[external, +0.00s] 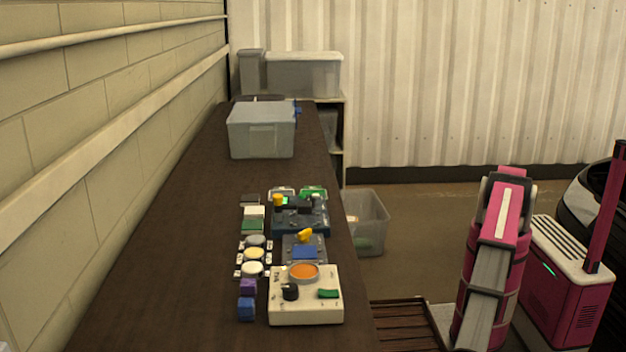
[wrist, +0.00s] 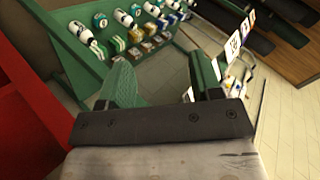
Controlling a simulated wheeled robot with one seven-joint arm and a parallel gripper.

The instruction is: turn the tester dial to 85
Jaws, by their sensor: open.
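The tester appears to be the cream box (external: 306,313) near the front of the dark bench in the external view. A black dial (external: 290,291) sits at the left of its top face, with an orange disc (external: 303,271) and a green part (external: 328,293) beside it. The dial's marks are too small to read. My gripper (wrist: 160,70) is open and empty in the wrist view, its two fingers apart. It is away from the bench and the tester does not show in that view. My pink and grey arm stands right of the bench.
The dark bench (external: 185,230) also holds pale discs, small blocks, a blue device (external: 300,220) and a grey bin (external: 261,135). A clear bin (external: 366,222) stands on the floor beside it. The wrist view shows a green rack (wrist: 75,50) with bottles and a red surface (wrist: 25,105).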

